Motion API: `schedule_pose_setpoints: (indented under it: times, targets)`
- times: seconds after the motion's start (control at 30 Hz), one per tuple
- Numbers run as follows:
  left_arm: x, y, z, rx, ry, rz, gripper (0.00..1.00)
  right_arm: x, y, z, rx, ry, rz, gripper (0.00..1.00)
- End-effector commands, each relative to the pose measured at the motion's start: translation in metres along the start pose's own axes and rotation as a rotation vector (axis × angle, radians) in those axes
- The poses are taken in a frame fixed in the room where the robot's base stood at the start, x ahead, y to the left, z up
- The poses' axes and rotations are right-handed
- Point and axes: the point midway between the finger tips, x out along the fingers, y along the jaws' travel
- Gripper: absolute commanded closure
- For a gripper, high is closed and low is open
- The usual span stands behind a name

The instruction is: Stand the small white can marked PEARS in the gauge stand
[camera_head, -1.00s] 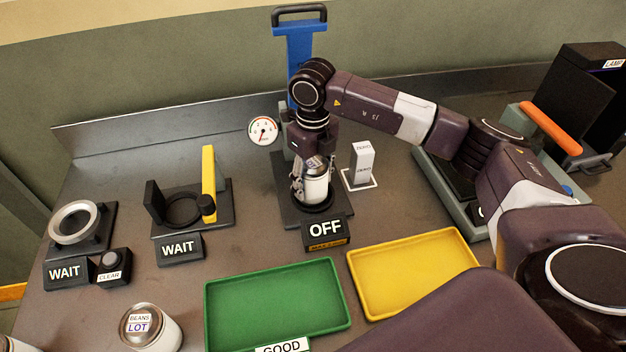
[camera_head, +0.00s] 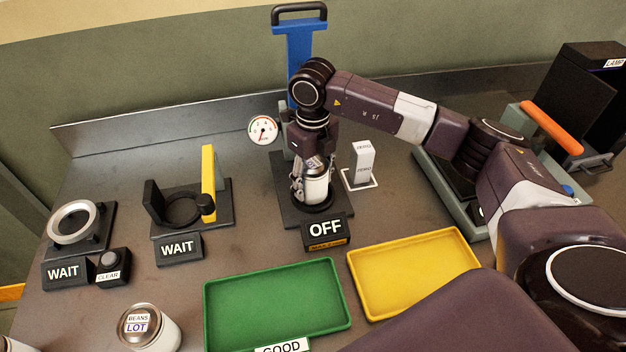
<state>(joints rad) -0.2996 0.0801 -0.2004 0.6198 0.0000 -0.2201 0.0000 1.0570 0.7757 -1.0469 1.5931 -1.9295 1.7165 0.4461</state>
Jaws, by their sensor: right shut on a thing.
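A small white can (camera_head: 316,189) is upright at the station with the blue lever and dial, low over or on its round black seat. Its label is partly covered and I cannot read it. My right gripper (camera_head: 314,177) points down from above and is shut on this can. I cannot tell whether the can's bottom touches the seat. To the left, a black stand (camera_head: 222,217) has an empty round seat, a black upright block, a yellow upright and a knob, with a WAIT sign (camera_head: 177,248). No stand is labelled as the gauge. My left gripper is not in view.
The station's sign (camera_head: 325,230) reads OFF; its dial (camera_head: 263,130) is beside it. A ZERO block (camera_head: 362,162) stands close right. A ring stand (camera_head: 72,222) is far left. Green (camera_head: 277,305) and yellow (camera_head: 413,272) trays are empty. A BEANS can (camera_head: 150,330) stands front left.

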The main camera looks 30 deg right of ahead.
Motion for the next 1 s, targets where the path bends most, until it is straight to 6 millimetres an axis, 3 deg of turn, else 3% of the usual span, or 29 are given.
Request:
schedule_pose_setpoints:
  times: [0.47,0.5,0.67,0.87,1.0]
  targets:
    - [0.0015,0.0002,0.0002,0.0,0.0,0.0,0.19,0.0007,-0.0001,0.0006,0.0,-0.002,0.0,0.86]
    - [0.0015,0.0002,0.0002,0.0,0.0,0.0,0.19,0.0007,-0.0001,0.0006,0.0,-0.002,0.0,0.45]
    - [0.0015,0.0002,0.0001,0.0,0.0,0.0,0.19,0.001,-0.0001,0.0004,0.0,-0.002,0.0,0.28]
    - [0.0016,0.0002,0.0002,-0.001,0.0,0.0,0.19,0.0014,-0.0001,0.0002,0.0,-0.001,0.0,0.28]
    - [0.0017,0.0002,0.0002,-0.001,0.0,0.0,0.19,0.0023,0.0,-0.0003,0.0,0.001,0.0,0.12]
